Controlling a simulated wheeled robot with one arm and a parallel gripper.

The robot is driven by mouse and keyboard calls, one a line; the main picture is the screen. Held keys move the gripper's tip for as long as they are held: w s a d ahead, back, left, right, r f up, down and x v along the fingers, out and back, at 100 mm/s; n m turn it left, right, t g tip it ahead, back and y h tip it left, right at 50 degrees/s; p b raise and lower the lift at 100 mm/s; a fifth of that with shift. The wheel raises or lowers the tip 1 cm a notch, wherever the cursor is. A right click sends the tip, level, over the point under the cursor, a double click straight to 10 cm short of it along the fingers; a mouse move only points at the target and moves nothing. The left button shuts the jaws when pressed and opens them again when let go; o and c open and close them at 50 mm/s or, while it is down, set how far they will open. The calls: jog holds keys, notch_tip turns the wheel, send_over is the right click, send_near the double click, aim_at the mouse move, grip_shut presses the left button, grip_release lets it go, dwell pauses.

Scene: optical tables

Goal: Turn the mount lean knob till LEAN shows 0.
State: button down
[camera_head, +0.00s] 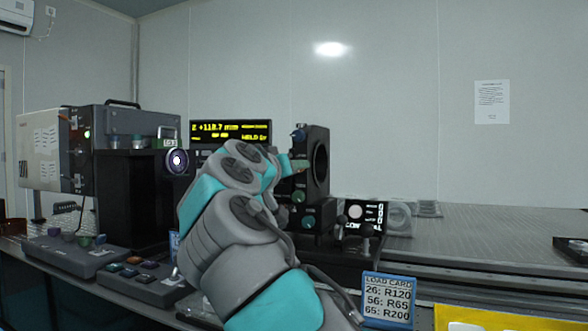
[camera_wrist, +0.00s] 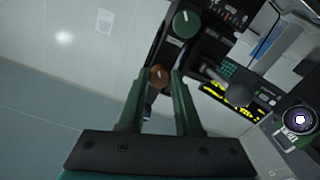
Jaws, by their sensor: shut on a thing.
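The black optic mount (camera_head: 316,180) with a round opening stands upright behind my arm in the head view. It carries green knobs (camera_head: 299,196) on its near side and a blue-topped part (camera_head: 298,135) on top. In the wrist view my gripper (camera_wrist: 159,74) has its dark green fingers either side of a small orange-brown knob (camera_wrist: 159,77), shut on it. A larger green knob (camera_wrist: 186,24) with a pale mark sits beyond the fingertips. I cannot read which knob is labelled lean. The display (camera_head: 230,132) shows yellow text, including Z +118.7; no LEAN value is legible.
Dark instruments and a projector-like lens (camera_head: 176,161) stand left of my arm. Button boxes (camera_head: 140,284) lie in front of them. A load card (camera_head: 388,300) stands at front right, near a black labelled panel (camera_head: 365,214). The perforated table (camera_head: 490,235) is mostly clear at right.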

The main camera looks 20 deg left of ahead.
jog(key=shift+f, duration=0.15)
jog(key=c, duration=0.6)
grip_release()
jog(key=shift+s, duration=0.1)
jog(key=s+b, duration=0.2)
jog(key=s, duration=0.5)
jog(key=shift+s+a, duration=0.3)
jog(key=shift+a, duration=0.05)
